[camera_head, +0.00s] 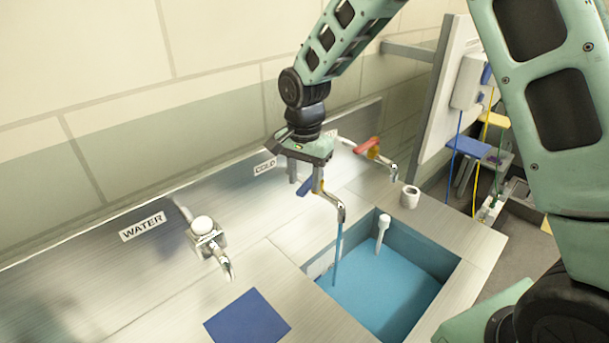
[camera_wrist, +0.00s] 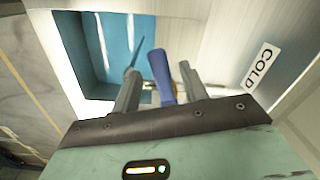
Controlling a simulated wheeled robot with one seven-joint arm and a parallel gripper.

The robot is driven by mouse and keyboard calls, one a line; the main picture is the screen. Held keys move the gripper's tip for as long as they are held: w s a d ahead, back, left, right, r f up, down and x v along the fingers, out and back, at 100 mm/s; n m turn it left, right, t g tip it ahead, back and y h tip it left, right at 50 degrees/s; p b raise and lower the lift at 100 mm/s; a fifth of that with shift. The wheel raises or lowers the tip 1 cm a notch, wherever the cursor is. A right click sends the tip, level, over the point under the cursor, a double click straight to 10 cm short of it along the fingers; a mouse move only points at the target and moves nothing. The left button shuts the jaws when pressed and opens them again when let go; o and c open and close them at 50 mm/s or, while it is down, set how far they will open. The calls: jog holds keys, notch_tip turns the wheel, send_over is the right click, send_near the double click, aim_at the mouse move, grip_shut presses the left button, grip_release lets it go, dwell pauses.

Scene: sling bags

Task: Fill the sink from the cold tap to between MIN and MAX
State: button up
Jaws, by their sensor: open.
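The sink (camera_head: 448,268) is set in the metal counter and holds blue water (camera_head: 385,295); it also shows in the wrist view (camera_wrist: 75,45). The cold tap (camera_head: 330,198) stands behind it under the COLD label (camera_head: 265,166), and a blue stream (camera_head: 338,255) runs from its spout into the sink. Its blue lever (camera_wrist: 161,75) lies between the fingers of my gripper (camera_wrist: 158,85), which is open; I cannot tell whether they touch it. A white upright piece (camera_head: 383,230) stands in the sink. I cannot read MIN or MAX marks.
A tap with a red lever (camera_head: 368,146) stands right of the cold tap. A small white cup (camera_head: 410,196) is on the counter's right side. Another tap (camera_head: 208,240) stands by the WATER label (camera_head: 142,226). A blue square (camera_head: 247,318) lies on the front counter.

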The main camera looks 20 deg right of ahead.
jog(key=shift+f, duration=0.6)
grip_shut()
jog(key=shift+w+a+f+m+b, duration=0.1)
jog(key=shift+w+a+m+b, duration=0.35)
jog(key=shift+m, duration=0.25)
jog(key=shift+w+a+m, duration=0.15)
jog(key=shift+w+m, duration=0.4)
jog(key=shift+m, duration=0.65)
grip_release()
jog(key=shift+r, duration=0.2)
